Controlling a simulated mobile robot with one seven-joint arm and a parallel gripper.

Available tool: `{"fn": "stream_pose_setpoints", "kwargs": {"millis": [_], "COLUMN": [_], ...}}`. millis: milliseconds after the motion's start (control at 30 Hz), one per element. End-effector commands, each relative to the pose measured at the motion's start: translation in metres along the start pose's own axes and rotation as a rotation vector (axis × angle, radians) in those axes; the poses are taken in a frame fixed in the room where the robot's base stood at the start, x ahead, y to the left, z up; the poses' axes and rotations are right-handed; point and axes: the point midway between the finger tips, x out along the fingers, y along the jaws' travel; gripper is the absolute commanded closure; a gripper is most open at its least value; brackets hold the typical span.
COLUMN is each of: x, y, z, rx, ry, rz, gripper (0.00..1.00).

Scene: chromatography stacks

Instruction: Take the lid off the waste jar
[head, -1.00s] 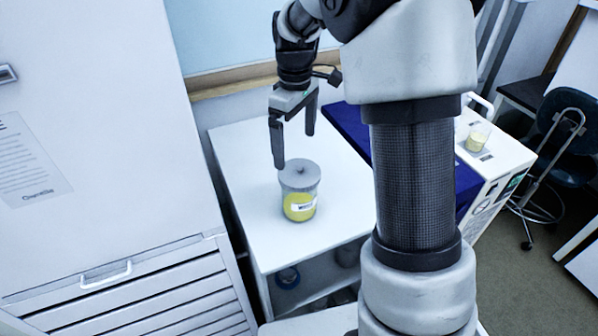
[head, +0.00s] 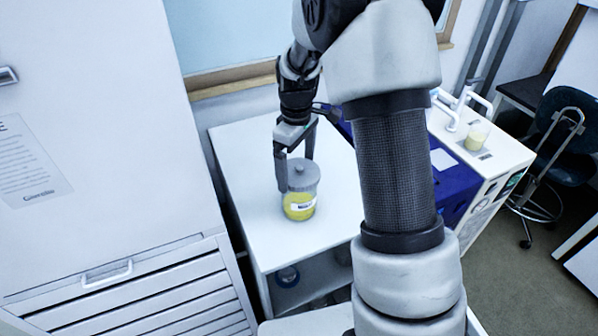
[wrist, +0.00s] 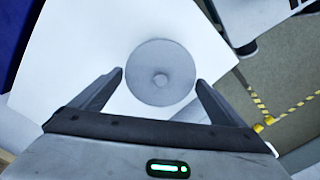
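The waste jar (head: 299,206) stands upright on the white table, with yellow contents and a white label. Its grey round lid (head: 303,174) is on top. Whether a finger touches the jar, I cannot tell.
The white table top (head: 240,150) is clear around the jar. A white cabinet (head: 90,120) stands close on the left. On the right, a white machine (head: 500,165) carries a beaker with yellow contents (head: 476,139). A chair (head: 565,125) stands beyond it.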

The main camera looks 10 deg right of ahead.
Motion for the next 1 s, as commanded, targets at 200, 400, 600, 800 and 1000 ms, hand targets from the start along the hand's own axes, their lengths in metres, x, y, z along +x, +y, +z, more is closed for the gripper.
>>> {"fn": "stream_pose_setpoints", "kwargs": {"millis": [200, 400, 600, 800, 1000], "x": [0.0, -0.001, -0.013, -0.053, -0.087], "y": [0.0, 0.0, 0.001, 0.001, 0.001], "z": [0.0, 0.0, -0.001, -0.001, -0.001], "rx": [0.0, 0.0, -0.001, -0.001, 0.0], "ry": [0.0, 0.0, 0.003, 0.004, 0.003], "rz": [0.0, 0.0, 0.003, 0.004, 0.003], "gripper": [0.36, 0.36, 0.36, 0.36, 0.36]}}
